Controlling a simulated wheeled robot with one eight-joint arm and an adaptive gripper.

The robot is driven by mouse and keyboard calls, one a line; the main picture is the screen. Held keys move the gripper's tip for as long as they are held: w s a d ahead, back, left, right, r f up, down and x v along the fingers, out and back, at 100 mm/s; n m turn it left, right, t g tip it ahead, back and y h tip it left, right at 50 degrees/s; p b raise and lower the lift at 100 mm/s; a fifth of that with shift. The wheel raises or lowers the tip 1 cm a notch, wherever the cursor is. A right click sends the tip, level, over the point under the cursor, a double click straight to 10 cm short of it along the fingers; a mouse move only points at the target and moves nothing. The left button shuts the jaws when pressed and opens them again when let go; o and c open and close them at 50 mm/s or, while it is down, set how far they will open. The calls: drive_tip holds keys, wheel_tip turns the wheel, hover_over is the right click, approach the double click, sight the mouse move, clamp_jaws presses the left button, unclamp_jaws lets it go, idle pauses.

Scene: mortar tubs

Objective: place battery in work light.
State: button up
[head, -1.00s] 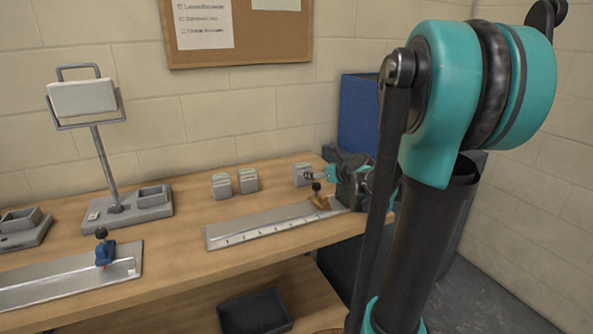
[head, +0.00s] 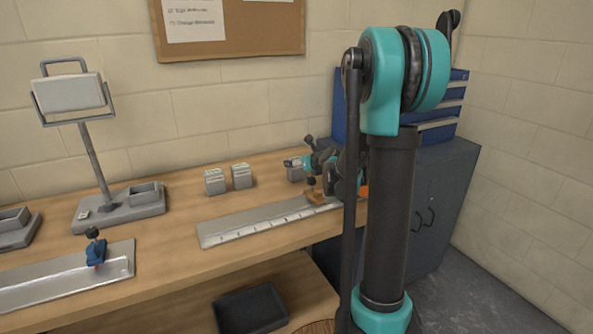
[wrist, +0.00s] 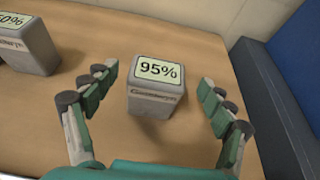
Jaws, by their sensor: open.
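The work light (head: 68,93) stands at the left of the bench, its lamp on a post above a flat grey base with an open box-shaped holder (head: 146,194). A grey block battery with a 95% display (wrist: 157,87) is between the fingers of my open gripper (wrist: 158,76) in the wrist view, with gaps on both sides. In the head view my gripper (head: 302,164) is at this right-hand battery (head: 294,174), partly covering it. Two more batteries (head: 215,182) (head: 242,176) stand to its left. One with a partly cut-off display (wrist: 30,50) shows in the wrist view.
A metal ruled rail (head: 250,226) with a brown clamp lies in front of the batteries. Another rail (head: 60,284) with a blue clamp (head: 96,252) lies front left. A blue drawer box (head: 455,95) stands at right. A black tray (head: 250,307) is below.

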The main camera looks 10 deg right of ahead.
drive_tip(key=shift+x, duration=3.15)
drive_tip(key=shift+a, duration=0.1)
drive_tip(key=c, duration=1.7)
drive_tip(key=shift+c, duration=0.2)
drive_tip(key=shift+c, duration=0.8)
drive_tip(key=shift+r, duration=0.1)
clamp_jaws()
drive_tip(key=shift+r, duration=0.1)
